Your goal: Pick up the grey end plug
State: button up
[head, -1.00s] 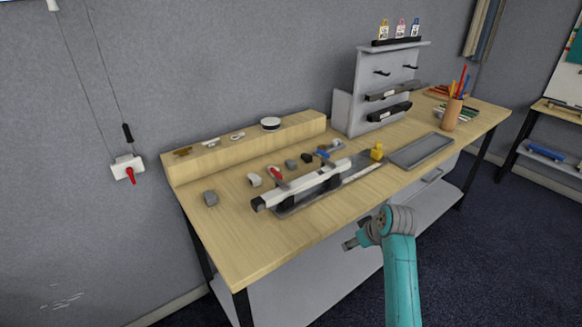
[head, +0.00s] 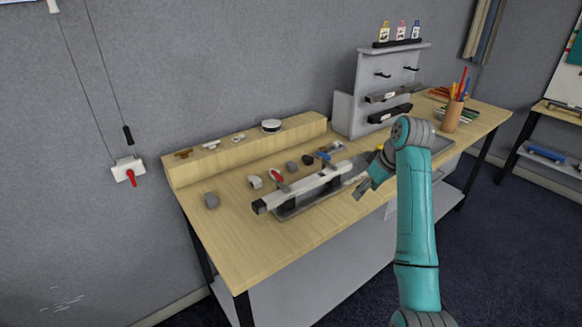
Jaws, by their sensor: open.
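Several small blocks lie on the wooden table (head: 225,250). A grey block (head: 211,200) lies alone near the left end, and a smaller grey block (head: 291,167) lies behind the long white bar. I cannot tell which of these two is the grey end plug. My gripper (head: 362,190) is open and empty, in front of the bar's right end. It is well to the right of both grey blocks. Its height above the table is hard to judge.
A raised wooden ledge (head: 240,150) runs along the back. The table's front left is clear.

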aim_at(292, 166)
jog(key=i+j, duration=0.8)
